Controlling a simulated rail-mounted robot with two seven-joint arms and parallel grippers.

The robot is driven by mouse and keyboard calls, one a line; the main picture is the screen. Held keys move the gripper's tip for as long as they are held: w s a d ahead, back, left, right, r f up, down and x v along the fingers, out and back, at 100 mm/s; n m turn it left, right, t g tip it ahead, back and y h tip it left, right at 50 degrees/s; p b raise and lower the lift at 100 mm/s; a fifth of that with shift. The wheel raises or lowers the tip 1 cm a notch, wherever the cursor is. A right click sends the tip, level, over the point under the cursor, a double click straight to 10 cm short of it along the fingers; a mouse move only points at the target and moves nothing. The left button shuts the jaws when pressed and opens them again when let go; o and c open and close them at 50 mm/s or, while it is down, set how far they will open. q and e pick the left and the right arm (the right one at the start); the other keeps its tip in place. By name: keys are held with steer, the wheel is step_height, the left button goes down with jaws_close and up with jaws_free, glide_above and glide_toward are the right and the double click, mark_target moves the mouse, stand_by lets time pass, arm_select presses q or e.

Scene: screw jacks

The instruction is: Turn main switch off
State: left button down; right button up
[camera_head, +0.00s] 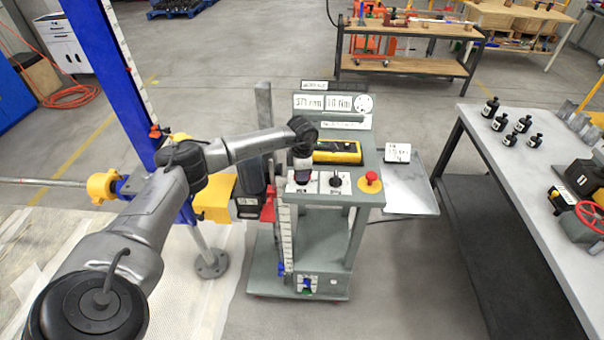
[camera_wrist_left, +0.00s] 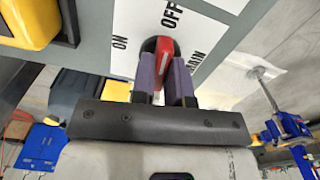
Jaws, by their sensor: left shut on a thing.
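The main switch is a red handle (camera_wrist_left: 164,48) on a white plate (camera_wrist_left: 205,30) in the left wrist view, with "ON", "OFF" and "MAIN" printed around it. The handle stands nearly upright in that picture, its top end under the "OFF" print. My left gripper (camera_wrist_left: 163,85) is shut on the handle, one purple-grey finger on each side. In the head view my left gripper (camera_head: 302,178) is at the left of the control panel (camera_head: 355,198) and hides the switch. My right gripper is not in view.
On the panel are a black knob (camera_head: 335,180), a red mushroom button (camera_head: 371,180) on yellow, and a yellow device (camera_head: 338,152). A blue post (camera_head: 118,80) stands left. A table (camera_head: 505,170) with several black bottles stands right.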

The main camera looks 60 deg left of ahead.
arm_select(q)
steer(key=shift+m, duration=1)
steer(key=c, duration=1.1)
jaws_free()
step_height(320, 180, up, 14)
steer(key=shift+f, duration=0.1)
